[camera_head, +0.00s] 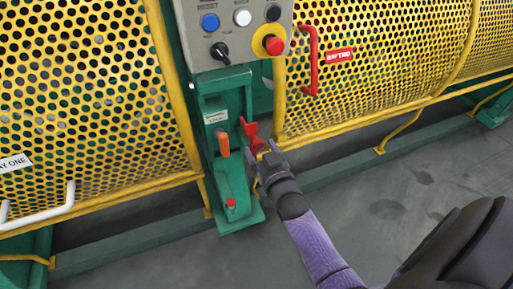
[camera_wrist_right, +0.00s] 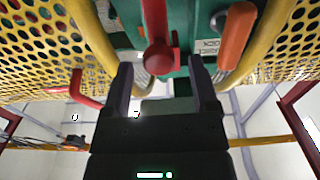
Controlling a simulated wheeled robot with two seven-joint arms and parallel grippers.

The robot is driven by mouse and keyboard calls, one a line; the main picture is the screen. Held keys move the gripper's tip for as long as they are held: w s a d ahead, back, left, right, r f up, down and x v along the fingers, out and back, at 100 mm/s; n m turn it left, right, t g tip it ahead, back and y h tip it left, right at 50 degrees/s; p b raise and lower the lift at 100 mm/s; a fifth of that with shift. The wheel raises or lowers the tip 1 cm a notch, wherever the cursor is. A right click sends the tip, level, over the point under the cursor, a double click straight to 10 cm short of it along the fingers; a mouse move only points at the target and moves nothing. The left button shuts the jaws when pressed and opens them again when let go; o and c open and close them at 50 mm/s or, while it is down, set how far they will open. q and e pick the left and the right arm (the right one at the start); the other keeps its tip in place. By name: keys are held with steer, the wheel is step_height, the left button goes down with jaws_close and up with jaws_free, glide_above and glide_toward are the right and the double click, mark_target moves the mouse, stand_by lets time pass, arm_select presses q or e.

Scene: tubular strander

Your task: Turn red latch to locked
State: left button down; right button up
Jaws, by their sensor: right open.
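The red latch (camera_head: 250,131) is on the green post below the control panel, right of an orange handle (camera_head: 223,144). My right gripper (camera_head: 264,156) is just below and to the right of the latch in the head view. In the right wrist view the latch's round red end (camera_wrist_right: 158,56) shows between the two spread fingers of my right gripper (camera_wrist_right: 161,68). The gripper is open, and a gap shows on both sides of the red end. My left gripper is not in view.
A grey control panel (camera_head: 238,38) with buttons and a red-yellow stop knob sits above. Yellow perforated guards (camera_head: 85,100) flank the post. A red guard handle (camera_head: 311,62) is at the upper right. A small red button (camera_head: 231,203) is low on the post. The right floor is open.

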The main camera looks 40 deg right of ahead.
steer(key=shift+x, duration=1.15)
jaws_close()
stand_by(0.5)
